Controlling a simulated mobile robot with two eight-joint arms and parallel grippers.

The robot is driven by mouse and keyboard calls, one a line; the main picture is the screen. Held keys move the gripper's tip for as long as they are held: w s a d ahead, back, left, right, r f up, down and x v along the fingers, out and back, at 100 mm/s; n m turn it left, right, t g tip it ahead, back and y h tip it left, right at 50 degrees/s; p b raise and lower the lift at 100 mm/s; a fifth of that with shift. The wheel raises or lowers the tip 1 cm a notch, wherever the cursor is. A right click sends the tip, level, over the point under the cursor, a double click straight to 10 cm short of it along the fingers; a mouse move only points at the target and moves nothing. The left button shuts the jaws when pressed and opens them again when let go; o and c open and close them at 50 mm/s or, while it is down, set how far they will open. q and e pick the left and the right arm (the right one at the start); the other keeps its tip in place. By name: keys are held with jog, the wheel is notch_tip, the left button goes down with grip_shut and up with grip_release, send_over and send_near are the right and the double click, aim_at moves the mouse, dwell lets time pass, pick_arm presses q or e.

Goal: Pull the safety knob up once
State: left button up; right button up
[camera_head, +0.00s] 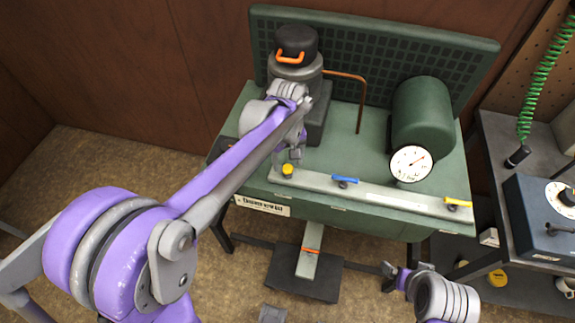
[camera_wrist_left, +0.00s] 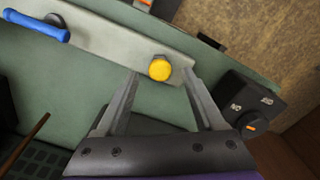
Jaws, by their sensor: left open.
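The yellow knob (camera_head: 287,170) stands at the left end of the pale metal bar (camera_head: 385,192) on the front of the green machine. In the left wrist view the round yellow knob (camera_wrist_left: 160,68) shows between the fingertips of my left gripper (camera_wrist_left: 160,76), with a gap on each side. The left gripper is open and empty. In the head view my left gripper (camera_head: 294,157) hangs just behind and above the knob, partly hidden by its own arm. My right gripper (camera_head: 389,278) is low in front of the machine; its fingers are too small to read.
A blue-handled lever (camera_head: 345,180) and a yellow-handled lever (camera_head: 458,203) sit along the bar. A black switch box (camera_wrist_left: 252,105) is beside the knob. The grey tank (camera_head: 297,68), copper pipe (camera_head: 346,76), pressure gauge (camera_head: 411,163) and green motor (camera_head: 422,115) stand behind.

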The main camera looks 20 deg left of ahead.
pick_arm(q)
notch_tip(320, 180, up, 7)
jog(key=p, duration=0.3)
pick_arm(e)
jog(key=r, duration=0.1)
jog(key=w+r, duration=0.1)
jog(key=r, duration=0.3)
jog(key=shift+w, duration=0.35)
pick_arm(q)
jog(key=shift+f, duration=0.1)
jog(key=s+a+f+m+t, duration=0.1)
jog(key=s+m+t, duration=0.1)
jog(key=s, duration=0.7)
jog(key=s+a+f+m+t, duration=0.1)
jog(key=s+f+m+t, duration=0.1)
jog(key=s, duration=0.6)
jog(key=m+t, duration=0.1)
jog(key=m, duration=0.1)
jog(key=shift+s+m+t, duration=0.3)
jog(key=shift+s+m, duration=0.05)
jog(key=shift+m, duration=0.05)
jog(key=shift+f, duration=0.1)
